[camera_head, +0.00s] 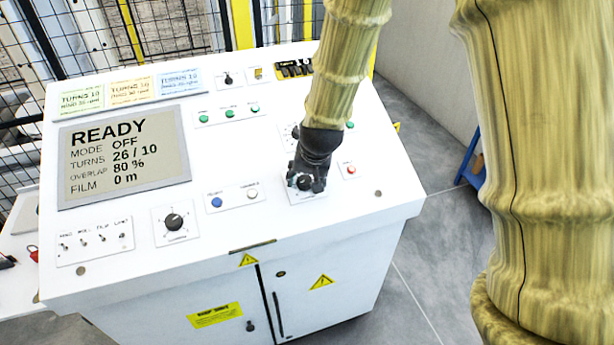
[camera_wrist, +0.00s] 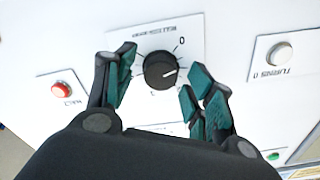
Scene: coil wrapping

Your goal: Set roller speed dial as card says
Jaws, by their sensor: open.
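The black dial (camera_wrist: 161,70) sits on a white plate in the wrist view, its pale pointer line aimed right and slightly up. Its label is upside down and too blurred to read surely. My gripper (camera_wrist: 164,64) is open, with one teal-padded finger on each side of the dial; I cannot tell whether they touch it. In the head view my gripper (camera_head: 305,180) is over this dial at the front right of the white console (camera_head: 240,225). Green, orange and blue cards (camera_head: 82,100) stand along the console's back left; the small print is hard to read.
A screen (camera_head: 122,155) reads READY, MODE OFF, TURNS 26 / 10, OVERLAP 80 %, FILM 0 m. Another dial (camera_head: 173,221) is at front left. A red button (camera_wrist: 61,89) and a white button (camera_wrist: 279,54) flank the gripper. Several toggles (camera_head: 98,241) sit at the left corner.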

